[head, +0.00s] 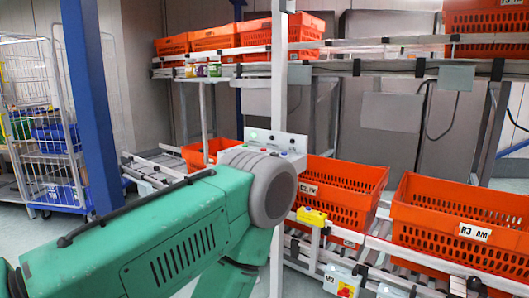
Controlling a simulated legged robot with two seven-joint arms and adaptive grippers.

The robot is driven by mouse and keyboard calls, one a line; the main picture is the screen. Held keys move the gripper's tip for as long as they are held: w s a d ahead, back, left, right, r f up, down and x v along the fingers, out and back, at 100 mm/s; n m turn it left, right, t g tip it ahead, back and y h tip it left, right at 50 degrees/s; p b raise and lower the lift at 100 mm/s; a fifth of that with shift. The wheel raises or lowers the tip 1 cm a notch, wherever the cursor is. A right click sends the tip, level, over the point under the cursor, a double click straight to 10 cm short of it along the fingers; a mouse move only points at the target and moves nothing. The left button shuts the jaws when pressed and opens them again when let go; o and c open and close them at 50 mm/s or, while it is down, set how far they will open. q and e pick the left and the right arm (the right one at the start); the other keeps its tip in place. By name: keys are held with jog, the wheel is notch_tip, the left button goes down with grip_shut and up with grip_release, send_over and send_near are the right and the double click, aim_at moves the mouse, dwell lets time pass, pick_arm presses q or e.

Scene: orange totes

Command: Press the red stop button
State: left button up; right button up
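A grey-white control panel (290,141) on the white post holds a small green light and several small dark buttons. The left gripper does not show. The right arm and gripper are not in view.
Orange totes stand on a lower conveyor (420,262), including one tote (460,215) at right. More totes sit on an upper shelf (340,50). A yellow box (312,217) is on the conveyor's near edge. A blue post (90,100) and wire cage trolley (35,110) stand left.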

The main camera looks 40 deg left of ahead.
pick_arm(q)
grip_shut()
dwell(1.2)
